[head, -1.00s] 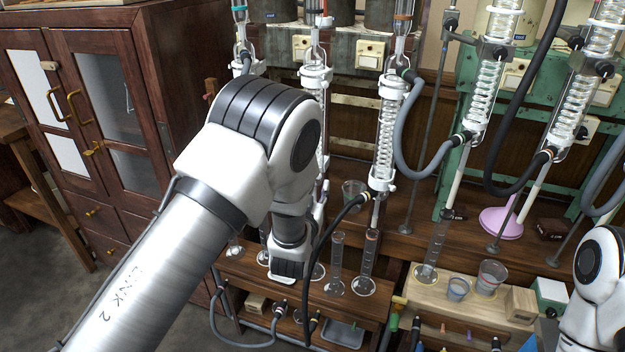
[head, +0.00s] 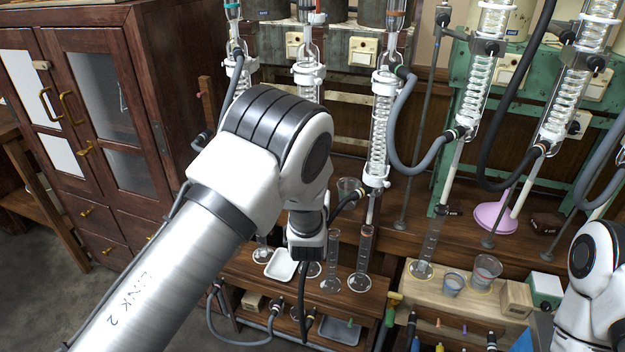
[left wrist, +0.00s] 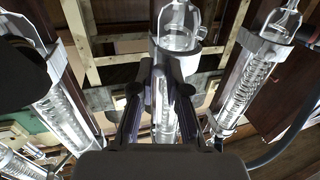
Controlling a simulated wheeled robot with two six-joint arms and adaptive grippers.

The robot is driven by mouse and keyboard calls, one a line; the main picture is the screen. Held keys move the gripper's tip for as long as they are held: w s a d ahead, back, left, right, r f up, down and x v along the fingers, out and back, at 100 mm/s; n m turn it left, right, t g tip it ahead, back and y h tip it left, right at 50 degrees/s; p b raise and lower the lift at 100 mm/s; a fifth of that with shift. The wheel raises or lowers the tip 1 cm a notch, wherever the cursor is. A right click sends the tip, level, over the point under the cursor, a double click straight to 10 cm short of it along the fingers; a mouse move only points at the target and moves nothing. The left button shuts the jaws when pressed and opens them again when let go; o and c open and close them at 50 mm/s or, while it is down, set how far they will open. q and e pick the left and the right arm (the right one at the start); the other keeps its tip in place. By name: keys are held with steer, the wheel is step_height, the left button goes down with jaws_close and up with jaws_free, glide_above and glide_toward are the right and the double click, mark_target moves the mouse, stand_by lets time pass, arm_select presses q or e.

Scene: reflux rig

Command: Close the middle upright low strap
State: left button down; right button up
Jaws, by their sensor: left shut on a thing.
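The middle upright's glass column (head: 307,85) stands between two others in the head view; my left arm hides its lower part. In the left wrist view the middle column (left wrist: 178,28) rises straight ahead, with a pale strap (left wrist: 196,65) around it. My left gripper (left wrist: 161,72) has one dark finger on each side of the column at this strap. It is shut on the strap, though the fingers hide most of the contact and whether the strap's ends meet. In the head view the fingertips are hidden behind my wrist. My right gripper is out of view.
Neighbouring columns stand close by on the left (left wrist: 62,100) and right (left wrist: 245,80) in the left wrist view. Below in the head view are glass cylinders (head: 331,265), a white tray (head: 281,265) and grey hoses (head: 245,343). A wooden cabinet (head: 140,120) stands at left.

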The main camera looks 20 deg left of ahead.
arm_select(q)
steer(key=y, duration=0.1)
steer(key=n+y, duration=0.1)
steer(key=g, duration=0.1)
steer(key=shift+w+d+n+y, duration=0.25)
steer(key=shift+w+n+y, duration=0.15)
steer(key=c, duration=1.2)
jaws_free()
